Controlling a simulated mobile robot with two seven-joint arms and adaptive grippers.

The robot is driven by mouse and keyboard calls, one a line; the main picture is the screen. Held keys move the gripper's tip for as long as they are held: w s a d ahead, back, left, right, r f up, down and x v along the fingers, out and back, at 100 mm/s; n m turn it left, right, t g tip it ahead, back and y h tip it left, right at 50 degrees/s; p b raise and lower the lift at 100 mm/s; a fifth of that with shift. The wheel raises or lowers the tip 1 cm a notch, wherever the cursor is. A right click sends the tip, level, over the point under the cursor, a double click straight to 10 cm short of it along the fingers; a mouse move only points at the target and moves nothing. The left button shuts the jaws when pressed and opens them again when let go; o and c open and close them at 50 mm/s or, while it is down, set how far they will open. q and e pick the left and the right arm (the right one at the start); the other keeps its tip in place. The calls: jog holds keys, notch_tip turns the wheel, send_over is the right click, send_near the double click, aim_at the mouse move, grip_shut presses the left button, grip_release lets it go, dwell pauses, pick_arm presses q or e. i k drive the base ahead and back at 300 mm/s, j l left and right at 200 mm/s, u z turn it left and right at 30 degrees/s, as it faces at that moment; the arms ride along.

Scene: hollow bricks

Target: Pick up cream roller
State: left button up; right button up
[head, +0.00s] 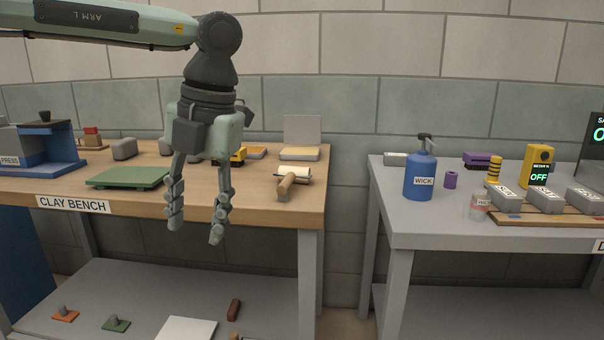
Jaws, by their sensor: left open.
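My left gripper (195,228) hangs fingers down in front of the bench, to the left of the roller in the picture. Its two fingers are spread and nothing is between them. It is apart from the roller. My right gripper is not in view.
A green board (128,178) lies left of my gripper, and a yellow and black object (238,156) sits partly behind it. A blue press (60,148) stands far left. A gap separates the bench from the grey table (430,230), which holds a blue WICK bottle (420,178).

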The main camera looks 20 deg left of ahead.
aim_at(288, 175)
jog(key=i, duration=1.2)
